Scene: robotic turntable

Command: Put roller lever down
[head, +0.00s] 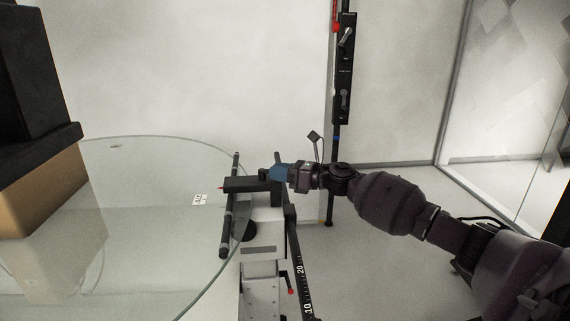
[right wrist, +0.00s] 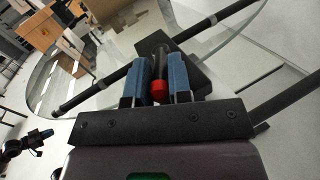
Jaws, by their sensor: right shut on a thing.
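My right gripper (head: 278,173) is at the roller assembly by the right edge of the glass turntable (head: 150,220). In the right wrist view its two blue fingers (right wrist: 162,82) are shut on the roller lever (right wrist: 159,87), a dark rod with a red end. The long black roller (head: 228,225) lies across the glass edge, beside a black block (head: 248,185). The roller also shows in the right wrist view (right wrist: 95,92). My fingers hide part of the lever. What seems to be my left gripper (right wrist: 42,135) is small at the left of the right wrist view.
A black object on a brown box (head: 45,190) stands on the glass at the left. A black scale rail (head: 298,265) runs beside a white stand (head: 262,250). A black upright post (head: 343,70) stands behind my right arm. The middle of the glass is largely clear.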

